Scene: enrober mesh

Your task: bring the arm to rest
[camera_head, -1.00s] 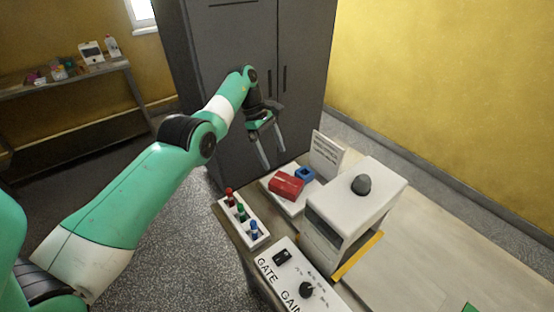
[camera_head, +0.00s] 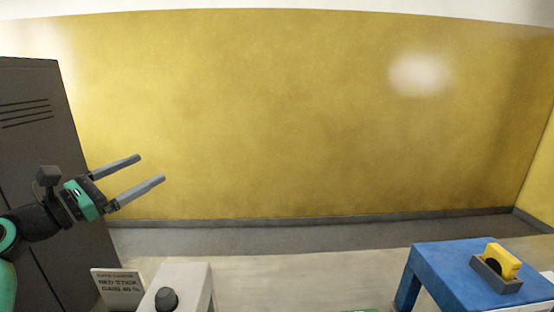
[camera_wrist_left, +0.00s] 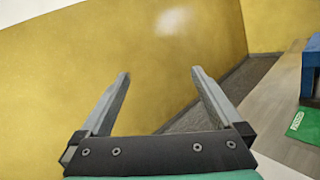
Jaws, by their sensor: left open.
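My left gripper (camera_head: 151,170) is raised in front of the yellow wall at the left of the head view. Its two grey fingers are spread apart and point to the right, with nothing between them. The left wrist view also shows the open, empty fingers (camera_wrist_left: 158,82), with the yellow wall behind them. My left arm comes in from the lower left, beside the dark cabinet. My right gripper is in neither view.
A small sign (camera_head: 118,288) and a white machine with a dark knob (camera_head: 166,299) stand below the gripper. A blue stand (camera_head: 440,262) holding a yellow block (camera_head: 502,262) is at the right. A green mat (camera_wrist_left: 303,124) lies near it. Space around the gripper is clear.

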